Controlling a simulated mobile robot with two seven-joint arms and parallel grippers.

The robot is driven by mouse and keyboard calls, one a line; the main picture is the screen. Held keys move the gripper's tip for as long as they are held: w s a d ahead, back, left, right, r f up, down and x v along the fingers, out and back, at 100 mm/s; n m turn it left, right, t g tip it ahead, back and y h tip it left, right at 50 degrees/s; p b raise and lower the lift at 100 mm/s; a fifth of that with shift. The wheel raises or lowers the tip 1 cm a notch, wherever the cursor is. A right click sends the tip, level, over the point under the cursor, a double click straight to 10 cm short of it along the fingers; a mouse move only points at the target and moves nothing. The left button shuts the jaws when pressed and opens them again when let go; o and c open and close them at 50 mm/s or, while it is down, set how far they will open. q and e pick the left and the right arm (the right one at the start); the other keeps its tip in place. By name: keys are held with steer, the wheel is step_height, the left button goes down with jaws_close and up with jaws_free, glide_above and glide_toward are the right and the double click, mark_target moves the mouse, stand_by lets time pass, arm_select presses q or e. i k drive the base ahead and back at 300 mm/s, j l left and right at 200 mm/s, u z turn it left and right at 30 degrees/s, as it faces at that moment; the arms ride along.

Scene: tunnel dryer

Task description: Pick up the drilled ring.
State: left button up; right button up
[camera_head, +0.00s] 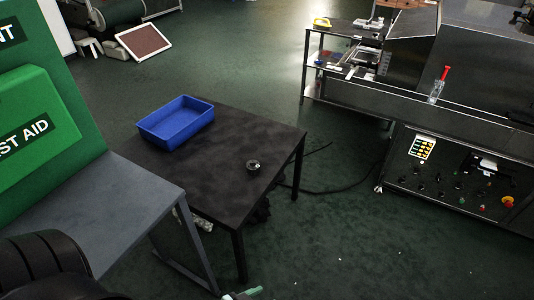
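The drilled ring (253,166) appears as a small dark round piece with a lighter spot on it, lying on the black table (215,186) right of its middle. It is too small to make out its holes. A black ribbed part at the bottom left corner looks like my own arm.
A blue tray (176,123) stands at the table's far left corner. A grey bench (120,215) with a green first aid cabinet (30,115) is at the left. A machine with a control panel (450,178) stands right. A cable (330,190) lies on the floor.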

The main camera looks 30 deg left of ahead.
mark_target(253, 167)
steer(key=i, duration=0.9)
steer(key=i+u, duration=0.1)
steer(key=i, duration=0.8)
steer(key=i+l, duration=0.2)
steer(key=i, duration=0.7)
steer(key=i+u, duration=0.1)
steer(key=u, duration=1.35)
